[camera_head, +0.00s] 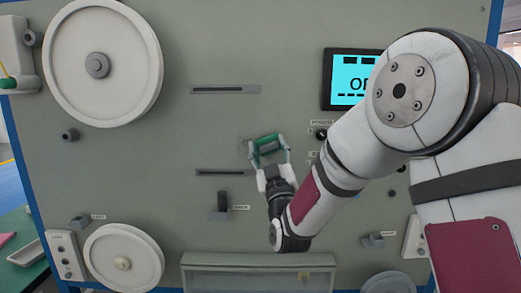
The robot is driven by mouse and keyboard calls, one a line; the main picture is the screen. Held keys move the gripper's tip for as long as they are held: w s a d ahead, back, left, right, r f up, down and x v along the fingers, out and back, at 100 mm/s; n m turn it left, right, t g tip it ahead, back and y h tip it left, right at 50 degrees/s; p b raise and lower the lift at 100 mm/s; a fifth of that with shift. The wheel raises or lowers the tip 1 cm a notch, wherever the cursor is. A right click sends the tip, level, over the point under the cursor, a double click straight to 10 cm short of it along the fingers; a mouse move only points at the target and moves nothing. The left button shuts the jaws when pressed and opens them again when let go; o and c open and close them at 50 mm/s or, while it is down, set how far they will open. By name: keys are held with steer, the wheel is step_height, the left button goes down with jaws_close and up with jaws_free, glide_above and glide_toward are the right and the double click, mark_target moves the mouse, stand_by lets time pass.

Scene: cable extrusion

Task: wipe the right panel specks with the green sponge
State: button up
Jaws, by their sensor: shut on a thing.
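My gripper (270,153) is shut on the green sponge (267,140) and holds it in front of the middle of the grey panel (225,125). The sponge shows between the two pale fingers, a little tilted. I cannot tell whether it touches the panel. A faint mark shows just left of the sponge, too small to tell if it is a speck. My arm hides much of the right side of the panel, so specks there cannot be made out.
A lit screen (347,80) is at the upper right, partly behind my arm. Two dark slots (217,90) and a lever (222,202) are left of the gripper. Large white wheels (125,60) stand at the left. A ledge (230,259) runs along the bottom.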

steer(key=shift+d, duration=0.5)
steer(key=shift+a, duration=0.1)
steer(key=shift+w+a+b, duration=0.15)
steer(key=shift+a+b, duration=0.9)
steer(key=shift+a, duration=1.45)
steer(key=shift+w+a+b, duration=0.1)
steer(key=shift+a+b, duration=0.9)
steer(key=shift+a, duration=1.5)
steer(key=s+p, duration=0.1)
steer(key=s, duration=0.5)
steer(key=shift+s+a, duration=0.1)
